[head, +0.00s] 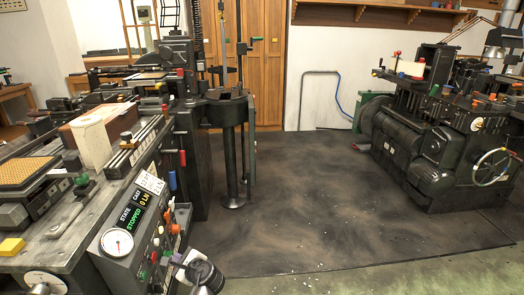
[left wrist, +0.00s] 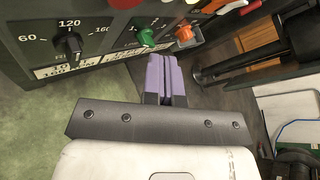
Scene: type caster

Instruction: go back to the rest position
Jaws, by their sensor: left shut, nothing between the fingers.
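My left gripper (head: 178,259) shows low in the head view, beside the control panel (head: 125,258) of the left caster. In the left wrist view its two purple fingers (left wrist: 166,76) are closed together with nothing between them. The fingertips point toward the panel's lower edge, near a green knob (left wrist: 146,37) and an orange knob (left wrist: 184,35). I cannot tell whether they touch the panel. The panel's display (head: 133,216) reads "STATE STOPPED". My right gripper is in neither view.
A second dark machine (head: 440,130) stands at the right. Dark floor matting (head: 310,200) lies open between the machines. A black pedestal (head: 230,150) stands behind the panel. Wooden cabinets (head: 262,70) line the back wall. The left bench holds a yellow block (head: 12,246).

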